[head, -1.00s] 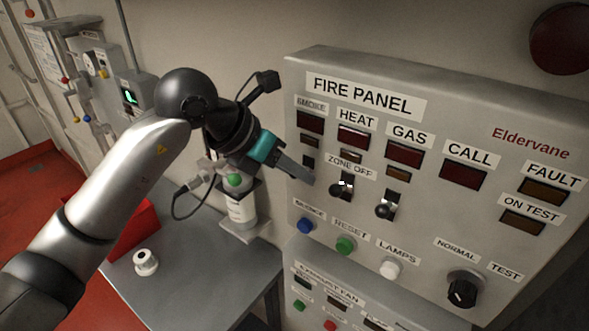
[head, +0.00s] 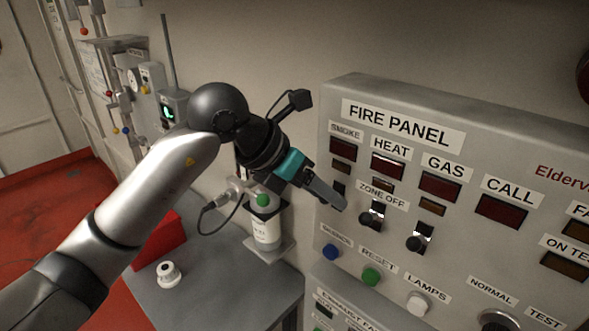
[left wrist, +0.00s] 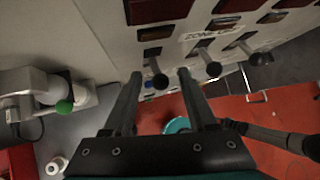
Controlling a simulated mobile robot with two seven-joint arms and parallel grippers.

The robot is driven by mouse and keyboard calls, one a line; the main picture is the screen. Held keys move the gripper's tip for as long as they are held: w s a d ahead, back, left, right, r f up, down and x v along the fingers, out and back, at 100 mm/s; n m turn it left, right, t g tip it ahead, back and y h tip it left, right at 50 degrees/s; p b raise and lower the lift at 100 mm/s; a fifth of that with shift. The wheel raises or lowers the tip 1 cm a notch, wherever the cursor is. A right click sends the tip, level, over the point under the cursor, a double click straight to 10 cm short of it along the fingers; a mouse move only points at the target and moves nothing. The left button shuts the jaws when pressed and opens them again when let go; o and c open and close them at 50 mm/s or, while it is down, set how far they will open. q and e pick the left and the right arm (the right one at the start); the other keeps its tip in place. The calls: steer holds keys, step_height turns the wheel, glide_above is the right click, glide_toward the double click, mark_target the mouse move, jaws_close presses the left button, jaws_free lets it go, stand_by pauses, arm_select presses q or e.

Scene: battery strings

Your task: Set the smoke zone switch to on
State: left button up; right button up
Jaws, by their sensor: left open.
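The fire panel (head: 480,137) stands at the right in the head view. Its smoke column is the leftmost, under a dark red lamp (head: 343,149). My left gripper (head: 335,196) is open at the panel's left side, below this lamp, and hides the smoke switch lever in the head view. In the left wrist view the smoke switch (left wrist: 158,77), a ball-ended lever, appears between the tips of the open left gripper (left wrist: 160,75); contact cannot be told. The heat switch (head: 368,218) and gas switch (head: 414,243) have their knobs low in their slots.
Below the switches are a blue button (head: 331,252), a green button (head: 371,276) and a white button (head: 417,303). A grey table (head: 215,295) at the left carries a white bottle-like device (head: 266,232) and a small white knob-shaped piece (head: 168,272).

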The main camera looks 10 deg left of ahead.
arm_select(q)
steer(key=b+v, duration=0.2)
steer(key=v, duration=1.2)
steer(key=shift+b, duration=0.4)
